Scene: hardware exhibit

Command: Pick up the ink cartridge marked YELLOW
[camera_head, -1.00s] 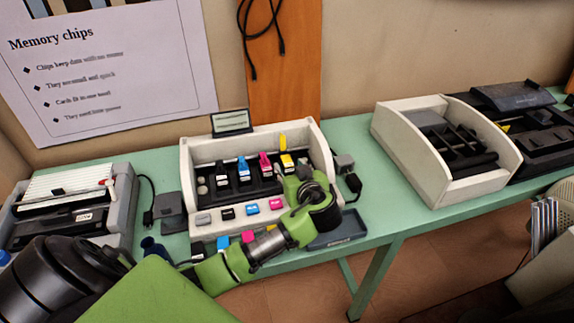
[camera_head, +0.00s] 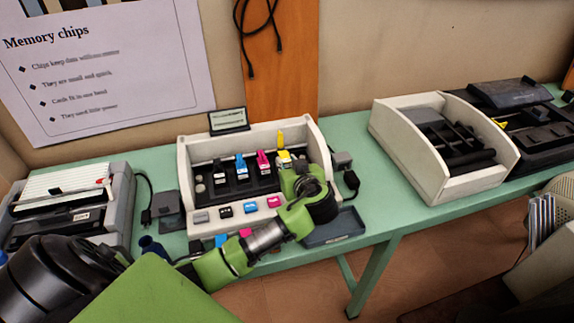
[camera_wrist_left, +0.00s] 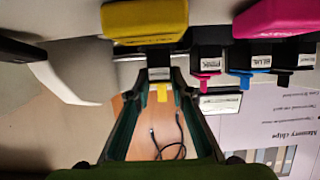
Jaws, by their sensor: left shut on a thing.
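The yellow ink cartridge (camera_head: 284,157) stands at the right end of a row of cartridges in the white printer carriage case (camera_head: 187,160). My left gripper (camera_head: 292,172) is at it, with the arm hiding its lower part. In the left wrist view, the cartridge's dark body and pale label (camera_wrist_left: 160,74) sit between the two fingers, with a yellow tab (camera_wrist_left: 162,92) below. The fingers are shut on it. I cannot tell whether it is lifted from its slot. My right gripper is not in view.
Black, blue (camera_head: 241,167) and magenta (camera_head: 264,162) cartridges stand to the left in the row. Coloured buttons line the case's front, including a blue one (camera_head: 250,208). A small sign (camera_head: 228,120) stands behind. A dark tray (camera_head: 335,229) lies right of the case.

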